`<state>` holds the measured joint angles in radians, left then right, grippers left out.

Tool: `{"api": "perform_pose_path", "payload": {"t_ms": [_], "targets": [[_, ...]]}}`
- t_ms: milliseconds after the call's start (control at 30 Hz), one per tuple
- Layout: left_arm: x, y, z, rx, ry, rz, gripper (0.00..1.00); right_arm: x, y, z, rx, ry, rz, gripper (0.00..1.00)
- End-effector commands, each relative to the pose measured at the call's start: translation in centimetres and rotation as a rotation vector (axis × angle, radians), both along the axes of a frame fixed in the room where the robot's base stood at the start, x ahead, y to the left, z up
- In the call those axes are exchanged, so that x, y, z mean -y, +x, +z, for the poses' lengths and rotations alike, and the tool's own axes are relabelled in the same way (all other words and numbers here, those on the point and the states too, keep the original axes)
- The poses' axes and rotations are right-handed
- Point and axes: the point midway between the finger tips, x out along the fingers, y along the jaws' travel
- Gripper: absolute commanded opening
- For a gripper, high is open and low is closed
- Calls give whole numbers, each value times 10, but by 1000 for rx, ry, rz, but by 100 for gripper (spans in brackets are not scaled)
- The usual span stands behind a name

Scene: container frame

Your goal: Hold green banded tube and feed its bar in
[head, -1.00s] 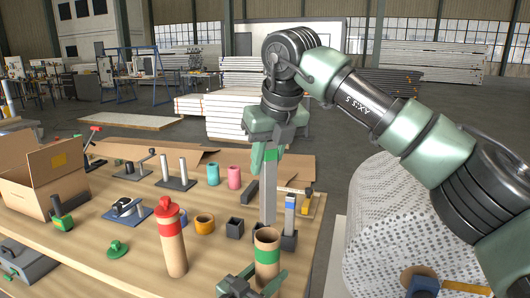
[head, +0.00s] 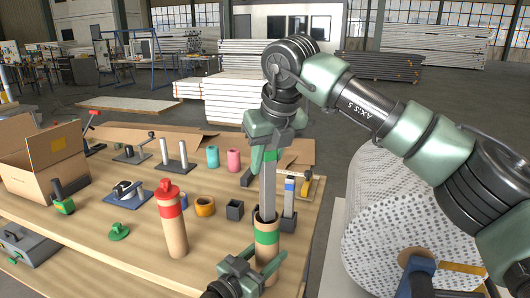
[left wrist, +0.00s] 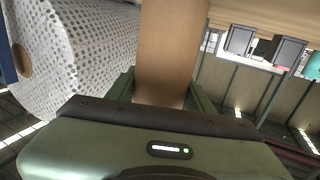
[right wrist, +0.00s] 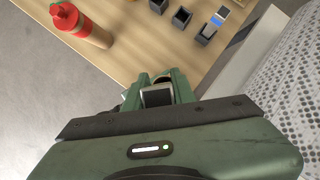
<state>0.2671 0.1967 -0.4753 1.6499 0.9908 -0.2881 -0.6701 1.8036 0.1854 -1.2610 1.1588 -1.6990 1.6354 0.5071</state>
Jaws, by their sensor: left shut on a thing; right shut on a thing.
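The green banded tube (head: 267,252) is a brown cardboard cylinder with a green band near its top, standing upright at the table's front. My left gripper (head: 243,278) is shut on its lower part; the brown tube also fills the jaws in the left wrist view (left wrist: 170,55). My right gripper (head: 266,142) is above, shut on the top of a grey bar (head: 268,188) with a green band. The bar hangs upright, its lower end at the tube's mouth and seemingly just inside; the depth is hidden. The bar's top shows between the jaws in the right wrist view (right wrist: 156,96).
A red banded tube with a red cap (head: 173,222) stands to the left. A dark holder with a blue-marked bar (head: 288,212) is close behind the tube. An orange ring (head: 205,207) and small dark box (head: 235,210) lie near. A large dotted roll (head: 385,235) is on the right.

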Motion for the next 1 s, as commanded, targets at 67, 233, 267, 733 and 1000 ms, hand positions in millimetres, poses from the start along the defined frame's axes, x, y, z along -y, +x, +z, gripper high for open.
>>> {"api": "perform_pose_path", "payload": {"t_ms": [67,233,267,733,1000], "targets": [[0,0,0,-1,0,0,3,0,0,-6,0,0,0,0],[0,0,0,-1,0,0,3,0,0,-18,-2,-1,1,0],[0,0,0,-1,0,0,3,0,0,-20,-2,-1,1,0],[0,0,0,-1,0,0,3,0,0,-53,-1,0,1,0],[0,0,0,-1,0,-1,3,0,0,-71,0,0,0,0]]}}
